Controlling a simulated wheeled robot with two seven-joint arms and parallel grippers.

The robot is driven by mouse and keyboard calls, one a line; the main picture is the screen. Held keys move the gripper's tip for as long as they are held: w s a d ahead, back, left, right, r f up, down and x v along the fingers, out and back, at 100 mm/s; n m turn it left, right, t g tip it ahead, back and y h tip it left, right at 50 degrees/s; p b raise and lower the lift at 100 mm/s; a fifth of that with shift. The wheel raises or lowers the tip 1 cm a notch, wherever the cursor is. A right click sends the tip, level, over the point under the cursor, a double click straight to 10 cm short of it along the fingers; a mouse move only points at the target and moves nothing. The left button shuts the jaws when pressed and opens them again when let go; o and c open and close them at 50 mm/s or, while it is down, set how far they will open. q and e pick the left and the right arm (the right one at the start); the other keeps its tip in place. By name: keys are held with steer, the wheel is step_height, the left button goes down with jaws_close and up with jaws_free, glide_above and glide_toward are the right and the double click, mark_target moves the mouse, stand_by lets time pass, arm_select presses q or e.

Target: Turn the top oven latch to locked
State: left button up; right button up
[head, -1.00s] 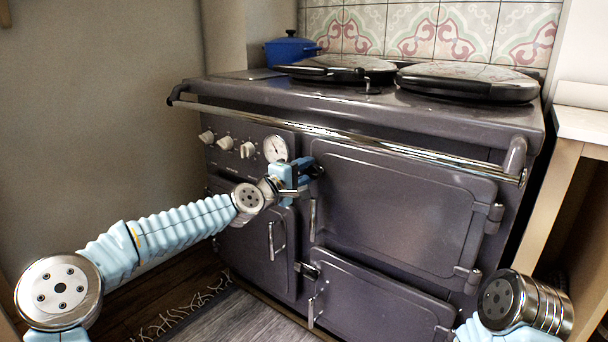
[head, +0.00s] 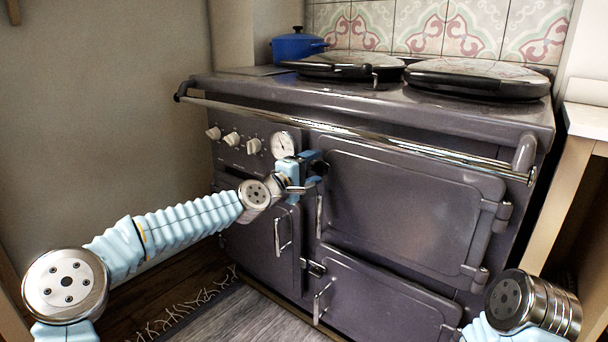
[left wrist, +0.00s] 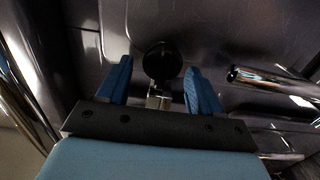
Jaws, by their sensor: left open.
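The top oven door (head: 400,205) is a grey panel on the range front and looks shut. Its latch ends in a round black knob (left wrist: 162,62) on a short metal stem. In the head view the knob (head: 320,168) is a dark spot at the door's upper left, just beyond my left gripper (head: 312,166). In the left wrist view my left gripper (left wrist: 159,84) is open. Its two blue fingers stand on either side of the knob and stem, with a gap on each side. My right gripper is out of view; only part of my right arm shows.
A chrome rail (head: 350,135) runs across the range front above the latch. A dial gauge (head: 283,145) and several white knobs (head: 231,139) are to the left. A lower left door (head: 262,235) and a lower oven door (head: 375,300) have chrome handles.

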arm_select(q)
steer(key=b+v, duration=0.2)
steer(key=v, duration=1.1)
steer(key=shift+s, duration=0.25)
steer(key=s+d+f+m+g+y+p, duration=0.1)
steer(key=s+d+f+m+g+p, duration=0.15)
steer(key=f, duration=1.05)
steer(key=s+d+f+m+g+y+p, duration=0.15)
steer(key=s+f+g+p, duration=0.25)
steer(key=f, duration=0.9)
steer(key=s+a+f+m+g+y+p, duration=0.2)
steer(key=s+a+f+g, duration=0.1)
steer(key=s+f, duration=0.6)
steer(key=s+a+f+m+g+y+p, duration=0.2)
steer(key=s+f, duration=0.7)
steer(key=s, duration=0.6)
steer(key=shift+s+a+m+g+p, duration=0.3)
steer(key=shift+a+m+g+p, duration=0.3)
steer(key=shift+a+g, duration=0.4)
steer(key=shift+o, duration=0.2)
steer(key=shift+w+d+r, duration=0.1)
steer(key=shift+d, duration=0.1)
